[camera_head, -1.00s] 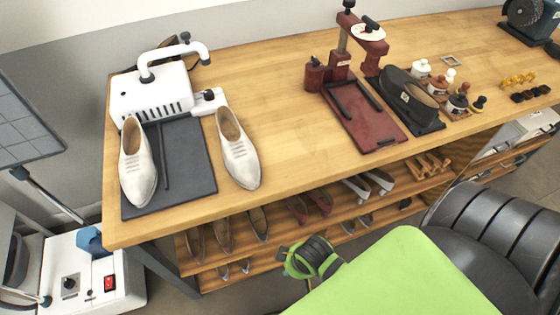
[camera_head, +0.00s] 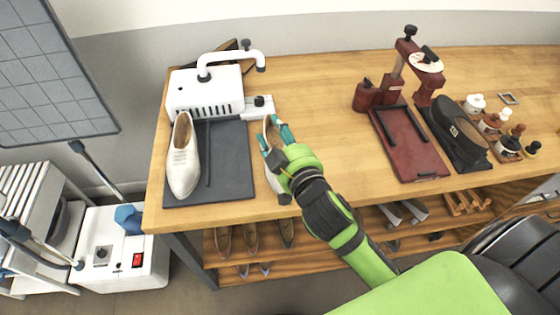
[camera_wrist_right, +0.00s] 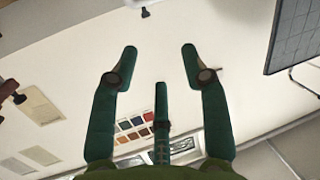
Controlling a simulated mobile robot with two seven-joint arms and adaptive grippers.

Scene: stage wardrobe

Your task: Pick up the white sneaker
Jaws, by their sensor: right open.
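One white shoe (camera_head: 183,168) stands on the dark mat of the white machine, toe to the front. A second white shoe (camera_head: 273,183) stands on the wood to the right of the mat, largely hidden behind my right gripper. My right gripper (camera_head: 275,139) has green fingers, open and apart, and overlaps this second shoe in the head view; I cannot tell the height gap. In the right wrist view the open fingers (camera_wrist_right: 159,49) have nothing between them, only pale wall or ceiling behind. My left gripper is not in view.
The white machine (camera_head: 205,92) stands behind the dark mat (camera_head: 232,160). A dark red press (camera_head: 412,150) and a black shoe-shaped block (camera_head: 455,135) stand on the right. The wooden tabletop (camera_head: 325,110) is clear between. Shoes fill the shelf below.

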